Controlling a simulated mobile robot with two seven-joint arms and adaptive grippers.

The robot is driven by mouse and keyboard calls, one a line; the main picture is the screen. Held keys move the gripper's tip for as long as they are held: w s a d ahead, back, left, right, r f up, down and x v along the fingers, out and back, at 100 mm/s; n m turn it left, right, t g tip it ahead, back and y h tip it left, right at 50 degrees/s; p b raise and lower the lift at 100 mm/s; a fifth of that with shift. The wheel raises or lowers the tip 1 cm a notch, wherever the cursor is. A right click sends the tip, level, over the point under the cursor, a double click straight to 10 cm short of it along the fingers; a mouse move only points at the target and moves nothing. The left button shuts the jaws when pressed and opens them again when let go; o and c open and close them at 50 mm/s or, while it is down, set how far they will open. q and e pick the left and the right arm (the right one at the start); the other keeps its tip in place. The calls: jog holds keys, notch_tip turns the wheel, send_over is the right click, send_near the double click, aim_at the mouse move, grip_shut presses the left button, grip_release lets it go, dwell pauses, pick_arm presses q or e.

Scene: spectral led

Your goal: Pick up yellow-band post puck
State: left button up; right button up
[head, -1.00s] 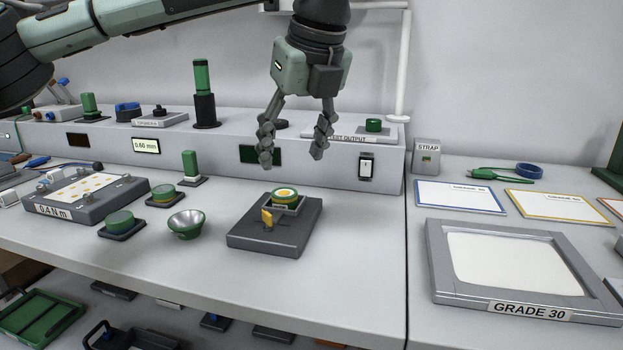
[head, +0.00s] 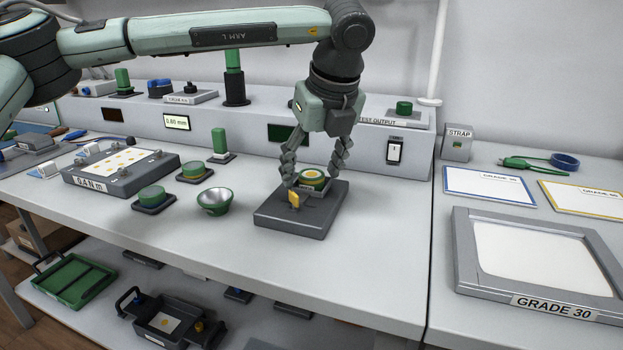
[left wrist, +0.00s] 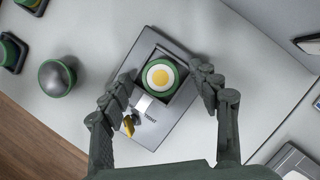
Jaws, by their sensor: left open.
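A green puck with a yellow band and a white ring on top (head: 312,176) sits in a square holder on a dark grey fixture block (head: 290,222). The puck also shows in the left wrist view (left wrist: 160,77), between my fingers. My left gripper (head: 315,172) is open and points down over the holder, with one finger on either side of the puck. In the left wrist view its fingertips (left wrist: 162,74) look apart from the puck; exact height is hard to tell. A yellow tab (head: 294,199) stands at the front of the block. My right gripper is out of view.
A grey instrument console (head: 262,135) runs behind. The "GRADE 30" frame (head: 545,303) is at right. The table front is clear.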

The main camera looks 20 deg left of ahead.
pick_arm(q)
jog(key=c, duration=1.3)
jog(key=shift+r, duration=0.1)
